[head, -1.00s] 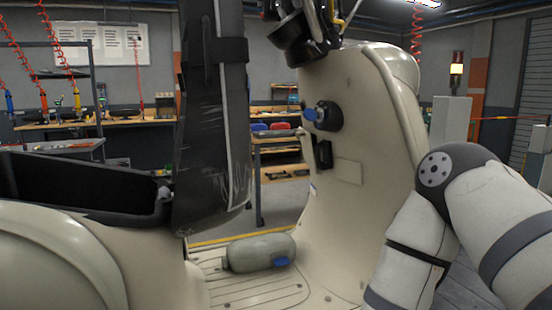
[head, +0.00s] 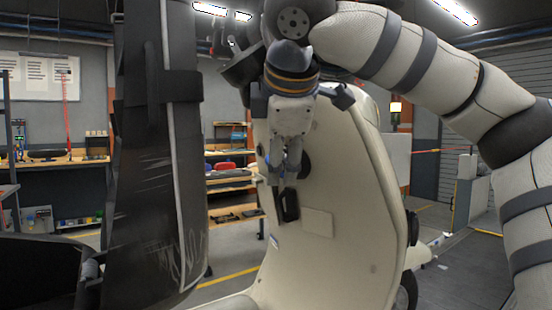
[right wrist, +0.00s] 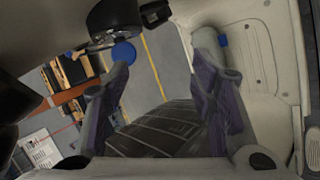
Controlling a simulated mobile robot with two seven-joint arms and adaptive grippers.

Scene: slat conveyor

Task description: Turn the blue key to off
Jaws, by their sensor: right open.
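The blue key (right wrist: 123,52) shows in the right wrist view as a rounded blue head just beyond the left fingertip. It sits at the black lock cylinder (right wrist: 112,20). In the head view only a small bit of blue (head: 267,158) shows beside my right gripper (head: 283,180), which hides most of the lock (head: 305,164) on the cream scooter panel (head: 325,190). My right gripper, also in the right wrist view (right wrist: 160,75), is open with nothing between its fingers. I cannot tell whether a finger touches the key. My left gripper is out of view.
A scuffed black upright part (head: 160,170) stands left of the panel. The handlebar (head: 240,70) is close above my right gripper. Workbenches (head: 60,175) stand far behind.

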